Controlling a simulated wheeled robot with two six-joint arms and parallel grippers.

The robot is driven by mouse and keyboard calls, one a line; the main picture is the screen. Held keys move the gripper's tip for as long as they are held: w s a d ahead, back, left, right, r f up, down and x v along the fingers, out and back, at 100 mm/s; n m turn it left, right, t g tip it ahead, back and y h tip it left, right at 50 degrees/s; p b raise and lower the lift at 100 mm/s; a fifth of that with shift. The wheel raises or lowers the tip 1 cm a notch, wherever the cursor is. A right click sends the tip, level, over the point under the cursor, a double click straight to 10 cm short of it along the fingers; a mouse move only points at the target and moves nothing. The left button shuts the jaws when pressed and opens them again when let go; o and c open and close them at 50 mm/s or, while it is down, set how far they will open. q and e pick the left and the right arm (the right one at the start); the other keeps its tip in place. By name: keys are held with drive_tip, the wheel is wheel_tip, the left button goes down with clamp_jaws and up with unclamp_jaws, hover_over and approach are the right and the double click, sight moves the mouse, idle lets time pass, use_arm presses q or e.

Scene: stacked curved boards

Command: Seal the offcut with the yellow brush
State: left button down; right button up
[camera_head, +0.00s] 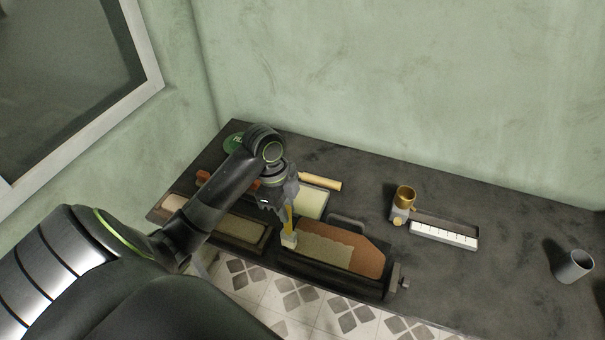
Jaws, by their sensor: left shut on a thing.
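The yellow brush (288,228) is in my left gripper (284,207), which is shut on it. The brush hangs nearly upright, with its pale bristle end down at the left end of a board. That board, which looks like the offcut (371,263), lies in a dark holder (345,283). Its right and upper parts are reddish brown, and a rough-edged tan area covers its left and lower part. I cannot tell whether the bristles touch the board. My right gripper is not in view.
A dark tray with a tan surface (243,229) lies to the left. A pale pad (312,204) and a wooden roller (320,181) lie behind. A brass-coloured cup (405,194), a white marked strip (443,235) and a grey cup (575,266) stand right. Much of the right tabletop is clear.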

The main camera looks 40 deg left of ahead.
use_arm(q)
drive_tip(key=shift+f+b, duration=0.3)
drive_tip(key=shift+f, duration=0.2)
drive_tip(key=shift+w+d+r, duration=0.1)
drive_tip(key=shift+d, duration=0.65)
drive_tip(key=shift+w+d+r+p, duration=0.1)
drive_tip(key=shift+d+r+p, duration=0.1)
drive_tip(key=shift+d+p, duration=0.3)
drive_tip(key=shift+d+f+p, duration=0.15)
drive_tip(key=shift+d+p, duration=0.15)
drive_tip(key=shift+d, duration=0.05)
drive_tip(key=shift+w, duration=0.1)
drive_tip(key=shift+w+d+f+p, duration=0.1)
drive_tip(key=shift+w+d+p, duration=0.15)
drive_tip(key=shift+d, duration=0.55)
drive_tip(key=shift+w+d+p, duration=0.15)
drive_tip(key=shift+d+p, duration=0.1)
drive_tip(key=shift+d, duration=0.5)
